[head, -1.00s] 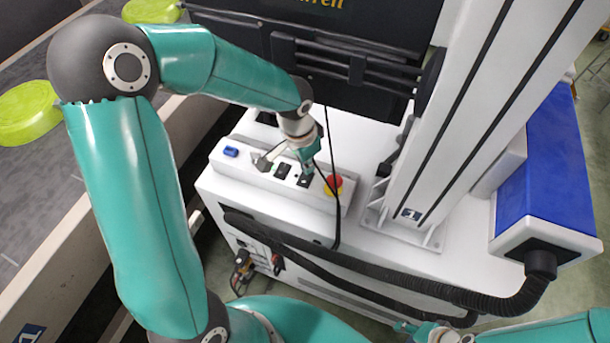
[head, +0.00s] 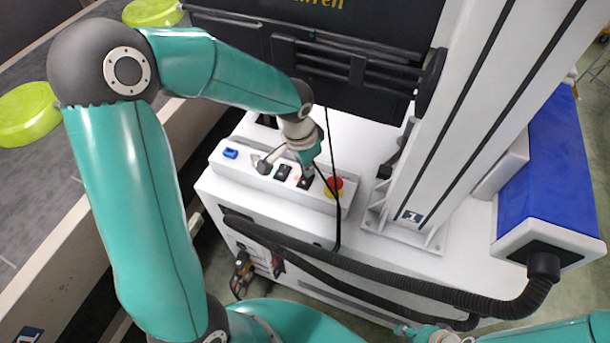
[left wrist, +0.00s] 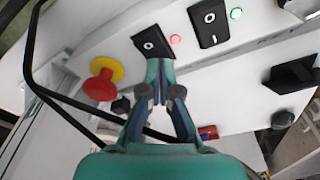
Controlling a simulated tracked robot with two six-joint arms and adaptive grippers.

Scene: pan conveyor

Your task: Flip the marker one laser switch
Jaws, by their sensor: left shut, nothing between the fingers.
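The white control panel (head: 255,181) carries two black rocker switches. The right one (head: 305,183) shows in the left wrist view (left wrist: 153,42) beside a lit red lamp (left wrist: 175,39). The other switch (head: 283,172) also shows in the left wrist view (left wrist: 208,24), beside a lit green lamp (left wrist: 236,13). I cannot read which switch is marker one. My left gripper (head: 307,172) is shut and empty, its tips (left wrist: 160,64) at the near edge of the red-lamp switch and partly covering it; contact is unclear. Part of my right gripper (head: 405,328) shows at the bottom edge, its jaws unclear.
A red emergency button (head: 333,185) on a yellow base sits right of the switches. A black cable (head: 338,215) hangs close to my left gripper. Green pans (head: 29,113) lie on the conveyor.

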